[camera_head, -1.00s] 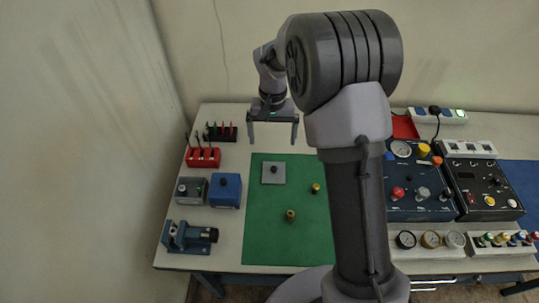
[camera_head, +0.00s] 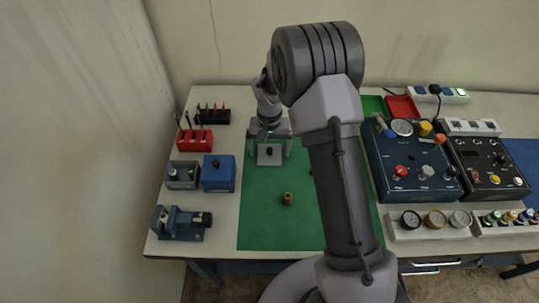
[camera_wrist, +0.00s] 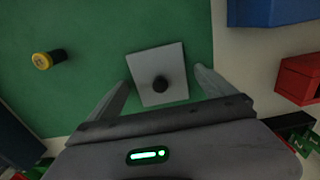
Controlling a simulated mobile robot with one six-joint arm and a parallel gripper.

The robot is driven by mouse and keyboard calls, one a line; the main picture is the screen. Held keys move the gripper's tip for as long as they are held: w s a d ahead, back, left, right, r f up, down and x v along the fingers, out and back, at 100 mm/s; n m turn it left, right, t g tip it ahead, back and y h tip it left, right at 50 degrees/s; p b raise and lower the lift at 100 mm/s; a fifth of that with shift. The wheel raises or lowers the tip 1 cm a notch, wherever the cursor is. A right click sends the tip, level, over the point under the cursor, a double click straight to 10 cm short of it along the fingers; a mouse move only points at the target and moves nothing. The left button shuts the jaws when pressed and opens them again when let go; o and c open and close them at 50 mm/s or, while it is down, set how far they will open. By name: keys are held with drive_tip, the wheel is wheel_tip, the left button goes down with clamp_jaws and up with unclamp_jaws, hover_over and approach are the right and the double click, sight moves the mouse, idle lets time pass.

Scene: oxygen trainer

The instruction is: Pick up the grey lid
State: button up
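The grey lid (camera_head: 269,159) is a flat square plate with a dark round knob, lying on the green mat (camera_head: 262,215). The grey lid also shows in the wrist view (camera_wrist: 172,67), where its knob is near the middle of the picture. My gripper (camera_head: 269,155) is over the lid in the head view. In the wrist view my gripper (camera_wrist: 160,84) is open, with one finger on each side of the lid and a gap to its edges. The height of the fingertips above the mat is hard to tell.
A brass knob-like piece (camera_head: 287,198) stands on the mat. A yellow-topped piece (camera_wrist: 42,61) shows in the wrist view. A blue box (camera_head: 218,173), grey box (camera_head: 183,174) and red rack (camera_head: 195,140) stand left. Control panels (camera_head: 412,190) stand right.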

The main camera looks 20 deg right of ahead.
drive_tip(key=c, duration=1.2)
drive_tip(key=shift+r, duration=0.1)
drive_tip(key=shift+c, duration=0.2)
